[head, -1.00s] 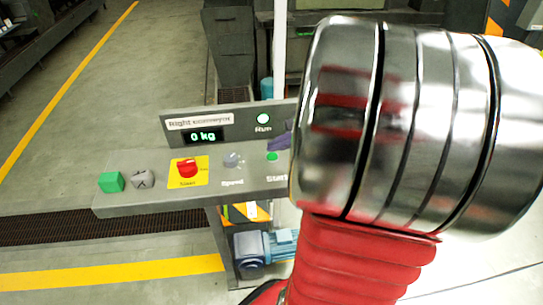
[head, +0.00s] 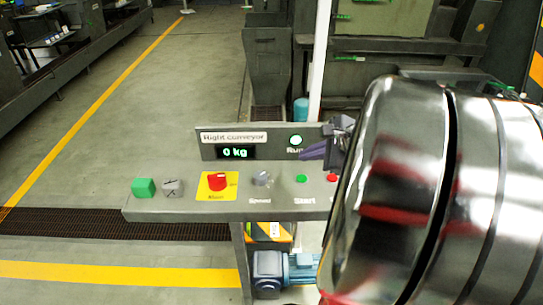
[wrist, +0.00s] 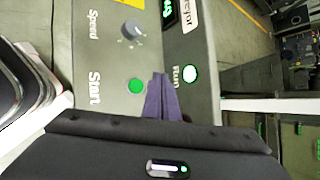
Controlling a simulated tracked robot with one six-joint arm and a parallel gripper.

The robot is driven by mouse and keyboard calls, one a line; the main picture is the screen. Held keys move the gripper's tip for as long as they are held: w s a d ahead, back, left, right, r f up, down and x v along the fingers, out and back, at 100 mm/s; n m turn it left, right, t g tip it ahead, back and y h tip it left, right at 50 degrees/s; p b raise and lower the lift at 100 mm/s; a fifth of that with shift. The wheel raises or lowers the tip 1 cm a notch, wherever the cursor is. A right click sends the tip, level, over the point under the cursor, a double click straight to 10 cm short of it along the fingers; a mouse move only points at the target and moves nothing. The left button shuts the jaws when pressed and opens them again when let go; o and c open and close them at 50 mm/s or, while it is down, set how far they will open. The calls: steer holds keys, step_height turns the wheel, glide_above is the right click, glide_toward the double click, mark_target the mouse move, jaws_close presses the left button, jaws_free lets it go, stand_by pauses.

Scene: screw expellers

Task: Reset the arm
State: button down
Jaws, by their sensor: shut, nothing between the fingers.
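My gripper (head: 312,153) shows in the head view in front of the right part of the control panel, partly hidden by my arm's large metal joint. Its purple-grey fingers are closed together and empty. In the wrist view my gripper (wrist: 158,82) points at the panel between the green Start button (wrist: 136,86) and the pale Run lamp (wrist: 190,74). I cannot tell the exact gap between the fingertips and the panel.
The Right conveyor panel (head: 140,215) carries a red knob (head: 217,181) on a yellow plate, a Speed knob (head: 262,178) and a 0 kg display (head: 235,152). A green cube (head: 144,188) and a grey marked block (head: 172,187) sit at its left end.

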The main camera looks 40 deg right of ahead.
stand_by(0.6)
steer(key=s+a+r+n+g, duration=0.1)
steer(key=s+a+n, duration=0.2)
steer(key=a+n, duration=0.5)
steer(key=s+a+r+n+g, duration=0.1)
steer(key=s+a+n, duration=0.2)
steer(key=a+n, duration=0.6)
steer(key=s+a+r+n+g+h, duration=0.1)
steer(key=s+a+n, duration=0.2)
steer(key=a+n, duration=0.5)
steer(key=a, duration=0.3)
steer(key=shift+n+g, duration=0.3)
steer(key=shift+d, duration=0.1)
stand_by(0.5)
